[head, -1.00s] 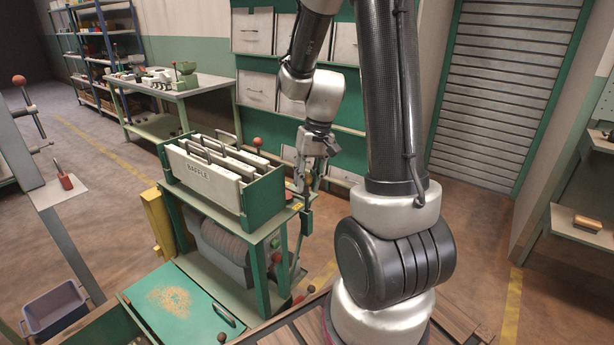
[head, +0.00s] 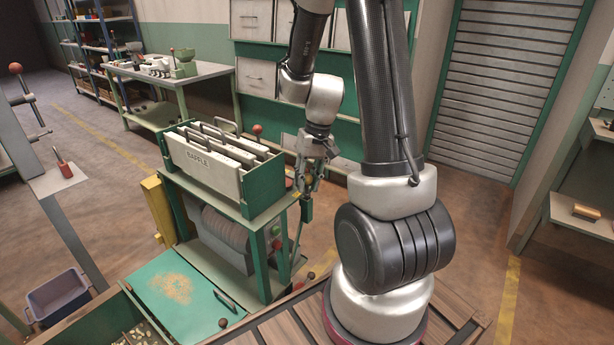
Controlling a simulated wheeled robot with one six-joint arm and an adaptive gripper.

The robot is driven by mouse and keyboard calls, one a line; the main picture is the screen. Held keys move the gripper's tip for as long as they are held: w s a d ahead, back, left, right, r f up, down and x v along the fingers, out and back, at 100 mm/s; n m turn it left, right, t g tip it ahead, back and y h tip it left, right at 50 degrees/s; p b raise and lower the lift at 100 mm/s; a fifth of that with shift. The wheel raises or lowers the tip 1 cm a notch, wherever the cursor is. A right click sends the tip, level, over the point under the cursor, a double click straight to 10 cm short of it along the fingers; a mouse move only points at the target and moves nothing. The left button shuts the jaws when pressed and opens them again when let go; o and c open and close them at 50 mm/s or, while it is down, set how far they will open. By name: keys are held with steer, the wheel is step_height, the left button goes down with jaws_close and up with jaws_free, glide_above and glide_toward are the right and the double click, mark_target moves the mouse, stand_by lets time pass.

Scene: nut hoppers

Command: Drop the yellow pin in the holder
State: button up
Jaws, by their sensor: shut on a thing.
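My gripper (head: 309,188) points down at the right side of the green machine stand, beside its top edge. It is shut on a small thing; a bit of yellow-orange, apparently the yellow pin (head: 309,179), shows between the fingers. Most of the pin is hidden by the fingers. A narrow green upright piece, which looks like the holder (head: 306,210), stands right under the fingertips at the stand's right side. I cannot tell whether the pin touches it or is inside it.
The green stand carries a box of white plates marked BAFFLE (head: 205,174). A red-knobbed lever (head: 257,130) rises behind it. A green lid with crumbs (head: 172,290) lies in front. Open floor lies between the stand and the roller shutter (head: 500,95).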

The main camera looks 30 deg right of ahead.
steer(key=shift+f, duration=0.35)
steer(key=o, duration=1.1)
step_height(320, 180, up, 12)
steer(key=d, duration=0.2)
steer(key=shift+s, duration=0.3)
steer(key=shift+d+f, duration=0.1)
step_height(320, 180, up, 9)
steer(key=d, duration=0.1)
steer(key=shift+s+d, duration=0.2)
steer(key=shift+d, duration=0.1)
